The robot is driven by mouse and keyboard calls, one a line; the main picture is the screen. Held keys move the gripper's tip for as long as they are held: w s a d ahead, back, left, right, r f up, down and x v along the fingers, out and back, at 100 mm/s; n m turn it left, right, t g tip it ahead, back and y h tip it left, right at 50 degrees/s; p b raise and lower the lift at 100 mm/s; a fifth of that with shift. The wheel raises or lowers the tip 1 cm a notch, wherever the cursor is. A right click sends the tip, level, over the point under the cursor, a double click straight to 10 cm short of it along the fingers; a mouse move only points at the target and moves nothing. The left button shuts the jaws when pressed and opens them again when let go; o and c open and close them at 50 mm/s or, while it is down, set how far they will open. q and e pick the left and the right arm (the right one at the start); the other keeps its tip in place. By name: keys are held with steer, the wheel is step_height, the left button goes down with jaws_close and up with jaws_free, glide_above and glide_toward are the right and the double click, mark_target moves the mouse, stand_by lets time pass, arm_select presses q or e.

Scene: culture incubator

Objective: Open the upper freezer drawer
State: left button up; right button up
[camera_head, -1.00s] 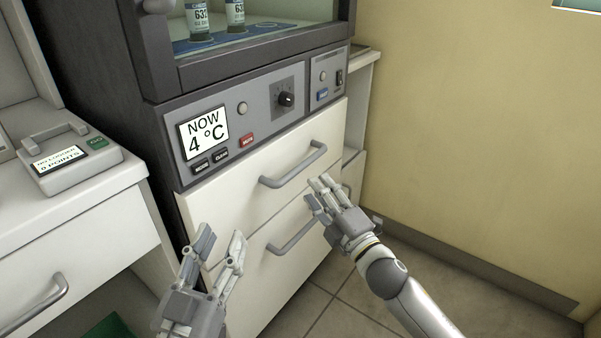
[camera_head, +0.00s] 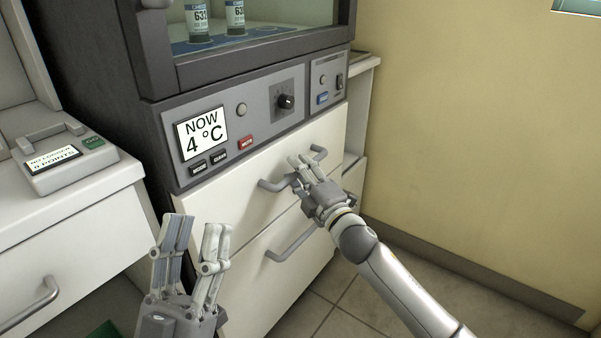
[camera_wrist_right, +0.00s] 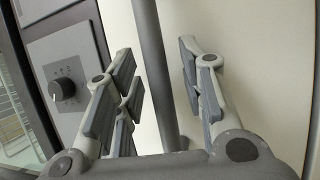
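The upper drawer (camera_head: 235,195) is a white front under the grey control panel, and it looks closed. Its grey bar handle (camera_head: 272,185) is partly hidden in the head view by my right gripper (camera_head: 298,166), which is at the handle's middle. In the right wrist view the handle (camera_wrist_right: 152,60) runs between the spread fingers of my right gripper (camera_wrist_right: 160,85). The fingers are open on both sides of it, with gaps visible. My left gripper (camera_head: 197,225) is open and empty, in front of the drawers at the lower left.
A lower drawer with its own handle (camera_head: 292,242) is below. The control panel (camera_head: 255,115) has a 4 °C display and a knob (camera_head: 286,101). A white counter (camera_head: 70,210) with a small device (camera_head: 65,158) stands left. A yellow wall (camera_head: 480,130) bounds the right.

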jaws_close()
stand_by(0.3)
